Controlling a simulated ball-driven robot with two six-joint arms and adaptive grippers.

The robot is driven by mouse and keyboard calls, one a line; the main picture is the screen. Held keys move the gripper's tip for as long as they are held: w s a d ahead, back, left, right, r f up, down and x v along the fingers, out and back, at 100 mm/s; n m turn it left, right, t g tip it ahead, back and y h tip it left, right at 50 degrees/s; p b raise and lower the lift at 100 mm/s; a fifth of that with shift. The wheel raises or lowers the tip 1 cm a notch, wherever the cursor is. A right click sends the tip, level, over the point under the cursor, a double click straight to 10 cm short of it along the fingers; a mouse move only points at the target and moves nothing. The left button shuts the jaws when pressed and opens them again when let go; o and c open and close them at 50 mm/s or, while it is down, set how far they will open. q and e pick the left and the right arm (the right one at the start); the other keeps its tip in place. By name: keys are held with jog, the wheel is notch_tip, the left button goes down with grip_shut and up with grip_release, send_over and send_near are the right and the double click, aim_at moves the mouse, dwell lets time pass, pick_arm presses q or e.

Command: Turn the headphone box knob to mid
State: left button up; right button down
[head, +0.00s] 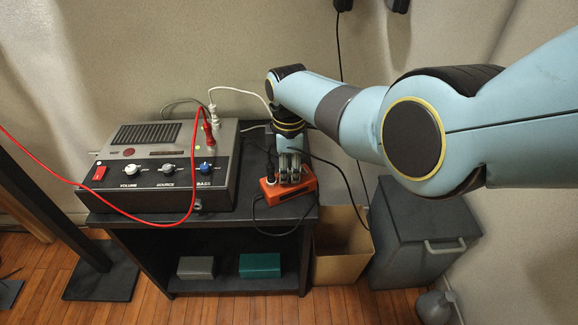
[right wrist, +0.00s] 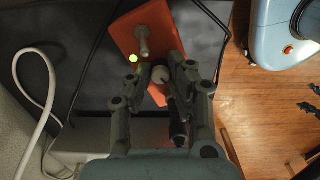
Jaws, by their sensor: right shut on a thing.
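The orange headphone box (head: 298,192) sits at the right end of the dark tabletop in the head view. My right gripper (head: 290,179) points down over the box. In the right wrist view its fingers (right wrist: 161,80) stand on both sides of the knob and are shut on it. The knob's pointer mark and setting cannot be made out. My left gripper is not in view.
A grey amplifier (head: 150,150) with VOLUME, SOURCE and BASS knobs stands left of the box. A red cable (head: 100,182) and a white cable (head: 240,92) run to it. Black cables lie around the box. A bin (head: 415,230) and an open carton (head: 340,262) stand right of the table.

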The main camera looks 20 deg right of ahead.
aim_at(289, 172)
jog(key=shift+m, duration=0.6)
jog(key=c, duration=1.2)
grip_release()
notch_tip(289, 172, up, 12)
